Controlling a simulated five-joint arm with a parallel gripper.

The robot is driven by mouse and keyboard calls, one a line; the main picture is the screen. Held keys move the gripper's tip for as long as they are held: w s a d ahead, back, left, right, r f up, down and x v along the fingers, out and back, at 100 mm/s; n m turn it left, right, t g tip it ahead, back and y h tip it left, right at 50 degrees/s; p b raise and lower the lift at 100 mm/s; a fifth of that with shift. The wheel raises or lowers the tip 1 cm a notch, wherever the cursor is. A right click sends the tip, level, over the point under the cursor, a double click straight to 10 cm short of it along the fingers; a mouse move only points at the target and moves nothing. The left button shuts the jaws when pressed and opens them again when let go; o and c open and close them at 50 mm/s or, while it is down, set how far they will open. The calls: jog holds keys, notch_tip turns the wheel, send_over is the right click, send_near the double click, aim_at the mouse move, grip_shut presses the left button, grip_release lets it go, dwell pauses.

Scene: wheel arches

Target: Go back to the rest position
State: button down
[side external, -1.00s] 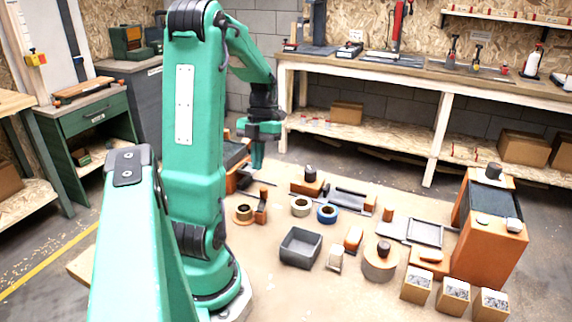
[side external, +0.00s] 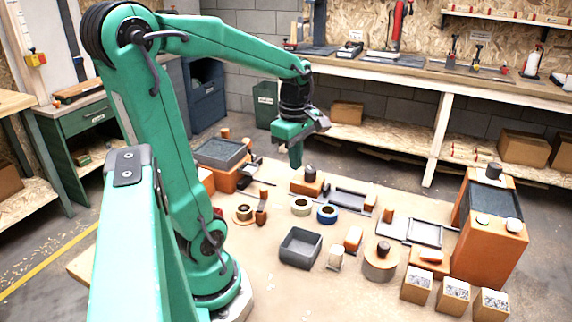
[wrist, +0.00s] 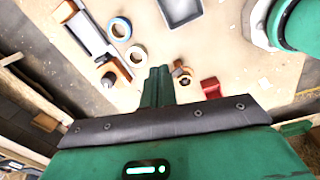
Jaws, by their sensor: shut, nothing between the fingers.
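My gripper (side external: 296,158) is raised above the far part of the work table, pointing down, with its green fingers together and nothing between them. In the wrist view the closed fingers (wrist: 158,84) show over the table, near an orange and dark knobbed piece (wrist: 112,74). The gripper is apart from everything on the table. No object is named by the task.
On the table (side external: 262,285) are a grey open bin (side external: 300,248), a blue-rimmed ring (side external: 327,213), a cream ring (side external: 301,206), a round wooden block (side external: 380,264) and an orange stand (side external: 490,240). A workbench (side external: 430,75) stands behind. Air around the gripper is clear.

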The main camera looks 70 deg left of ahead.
jog(key=s+d+r+m+t, duration=0.1)
jog(key=d+m+t, duration=0.1)
jog(key=d+m, duration=0.5)
jog(key=s+d+r+m+t, duration=0.1)
jog(key=d+m, duration=0.6)
jog(key=m, duration=1)
jog(key=shift+r+t, duration=0.8)
jog(key=shift+t, duration=0.2)
jog(key=c, duration=1.6)
grip_release()
jog(key=o, duration=0.4)
jog(key=shift+w+a, duration=0.15)
jog(key=s+a+f+n+g, duration=0.1)
jog(key=a+f+n+g, duration=0.1)
jog(key=a, duration=0.6)
jog(key=s+a+f+n+g, duration=0.1)
jog(key=a+f+n, duration=0.3)
jog(key=a, duration=0.5)
jog(key=s+a+f+n+g, duration=0.1)
jog(key=a+f+n, duration=0.3)
jog(key=a, duration=0.4)
jog(key=shift+a+f+g, duration=0.25)
jog(key=shift+f+g, duration=0.1)
jog(key=shift+g, duration=0.45)
